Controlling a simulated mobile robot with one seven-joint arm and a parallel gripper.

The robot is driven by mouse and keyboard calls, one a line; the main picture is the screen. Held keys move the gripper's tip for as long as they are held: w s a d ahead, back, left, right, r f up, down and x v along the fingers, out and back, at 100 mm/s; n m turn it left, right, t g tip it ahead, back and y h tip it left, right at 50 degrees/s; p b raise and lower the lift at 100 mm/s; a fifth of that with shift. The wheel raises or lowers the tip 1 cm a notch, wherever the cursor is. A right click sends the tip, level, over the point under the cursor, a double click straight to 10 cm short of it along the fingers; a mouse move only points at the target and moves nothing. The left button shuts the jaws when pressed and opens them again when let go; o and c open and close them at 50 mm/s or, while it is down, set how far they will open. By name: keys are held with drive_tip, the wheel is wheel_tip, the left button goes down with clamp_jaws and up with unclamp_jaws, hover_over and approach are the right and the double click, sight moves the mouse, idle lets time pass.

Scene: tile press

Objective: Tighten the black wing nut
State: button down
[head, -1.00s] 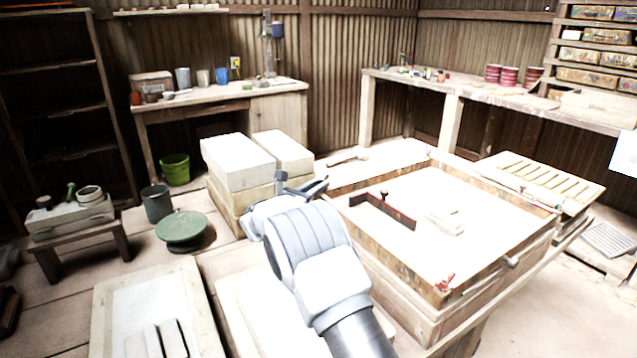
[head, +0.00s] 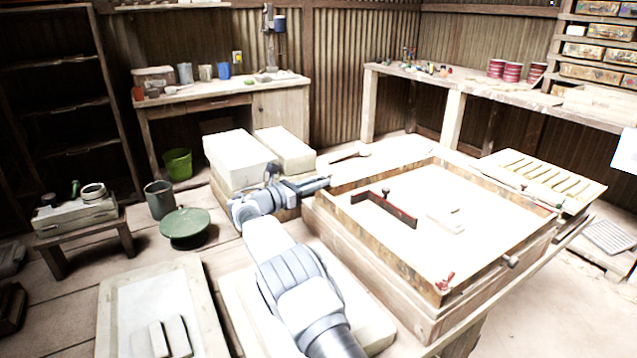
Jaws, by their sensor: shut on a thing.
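My gripper (head: 325,184) is at the left corner of the wooden press frame (head: 375,237), reaching in from the left, nearly level. Its jaws are closed at that corner, around the black wing nut, which the fingers hide almost fully. I cannot see how far the nut is down. A red wing nut (head: 445,282) sits at the frame's front corner, and a green one (head: 558,206) at its right corner. A dark red bar with a black knob (head: 386,193) lies on the pale bed inside the frame.
White blocks (head: 240,160) stand stacked just behind and left of my gripper. A small pale tile (head: 446,220) lies on the bed. A slotted rack (head: 540,178) is beyond the frame. A pale tray (head: 190,290) lies at front left.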

drive_tip(key=shift+r, duration=0.15)
drive_tip(key=c, duration=0.8)
unclamp_jaws()
drive_tip(key=shift+o, duration=0.2)
drive_tip(key=p+v, duration=0.2)
drive_tip(key=v, duration=1.5)
drive_tip(key=shift+p, duration=0.35)
drive_tip(key=shift+s+a, duration=0.15)
